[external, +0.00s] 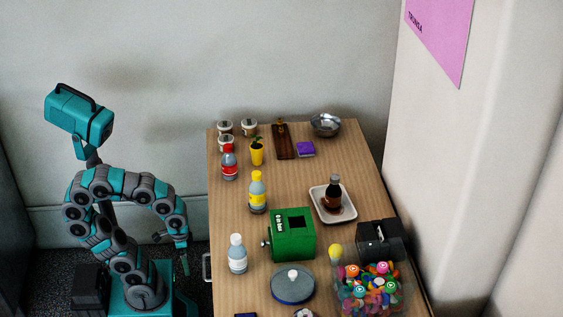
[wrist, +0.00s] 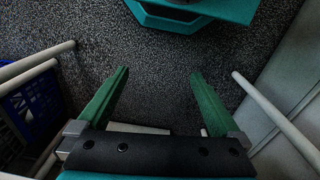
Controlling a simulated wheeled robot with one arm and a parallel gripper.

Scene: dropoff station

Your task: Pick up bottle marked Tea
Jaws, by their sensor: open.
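Several bottles stand upright on the wooden table in the external view: a red-capped bottle (external: 229,163), a yellow-capped bottle (external: 257,193), a white-capped bottle (external: 237,255) and a dark brown bottle (external: 332,193). The brown one stands in a pale tray (external: 347,215). Their labels are too small to read, so I cannot tell which is marked Tea. My gripper (external: 185,262) hangs pointing down left of the table, apart from every bottle. In the wrist view my gripper (wrist: 160,75) is open and empty over the dark floor; no bottle shows there.
The table (external: 228,218) holds a green box (external: 292,234), a round grey-lidded pot (external: 293,289), a clear bin of colourful items (external: 370,290), a black device (external: 380,240), a yellow plant pot (external: 257,155) and a metal bowl (external: 325,125). Pale rails (wrist: 35,62) flank my gripper.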

